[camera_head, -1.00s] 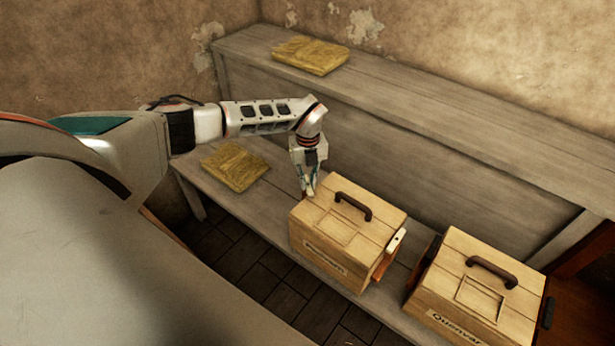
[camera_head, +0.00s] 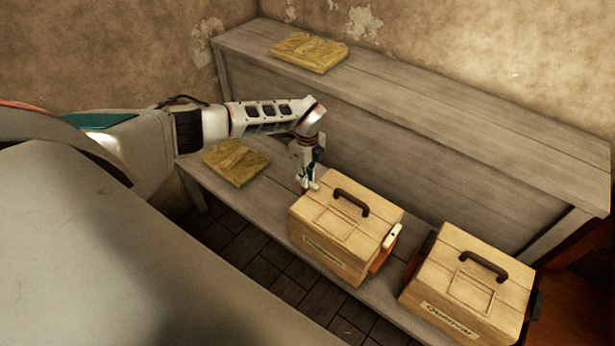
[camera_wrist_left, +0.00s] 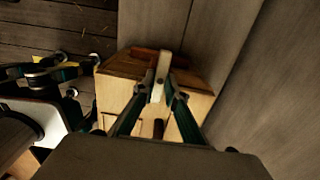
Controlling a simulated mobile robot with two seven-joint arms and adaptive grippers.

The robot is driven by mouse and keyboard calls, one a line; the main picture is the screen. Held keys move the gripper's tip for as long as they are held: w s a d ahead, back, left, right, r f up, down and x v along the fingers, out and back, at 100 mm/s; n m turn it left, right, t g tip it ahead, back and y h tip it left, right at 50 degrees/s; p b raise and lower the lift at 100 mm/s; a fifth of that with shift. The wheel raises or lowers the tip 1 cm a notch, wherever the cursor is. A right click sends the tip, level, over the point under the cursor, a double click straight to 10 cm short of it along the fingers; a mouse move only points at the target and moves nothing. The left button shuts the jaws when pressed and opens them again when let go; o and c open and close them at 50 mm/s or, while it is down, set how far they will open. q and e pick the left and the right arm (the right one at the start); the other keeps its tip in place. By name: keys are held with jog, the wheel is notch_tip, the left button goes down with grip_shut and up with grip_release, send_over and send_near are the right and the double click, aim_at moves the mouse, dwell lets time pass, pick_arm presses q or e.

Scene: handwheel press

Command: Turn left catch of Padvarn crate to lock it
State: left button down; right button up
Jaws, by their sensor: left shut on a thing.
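The nearer-left wooden crate (camera_head: 330,255), with a brown handle (camera_head: 350,202) on its lid, stands on the bench. Its front label is too blurred to read surely. My left gripper (camera_head: 312,186) is down at the crate's left side, pointing downward. In the left wrist view its fingers (camera_wrist_left: 160,88) are shut on the pale lever of the left catch (camera_wrist_left: 162,68), over a red-brown plate at the edge of the crate (camera_wrist_left: 113,92). The right catch (camera_head: 391,238) shows its pale lever on a reddish plate at the crate's other side.
A second crate (camera_head: 440,290), labelled Quenvar, stands to the right with a narrow gap between. A yellowish block (camera_head: 236,162) lies on the bench to the left, another (camera_head: 309,53) on the raised shelf (camera_head: 410,110). The shelf's front board rises behind the crates.

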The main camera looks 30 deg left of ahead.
pick_arm(q)
jog(key=shift+a, duration=0.1)
dwell(0.3)
jog(key=c, duration=2)
grip_release()
jog(key=shift+c, duration=0.2)
jog(key=shift+r, duration=0.1)
notch_tip(320, 180, up, 12)
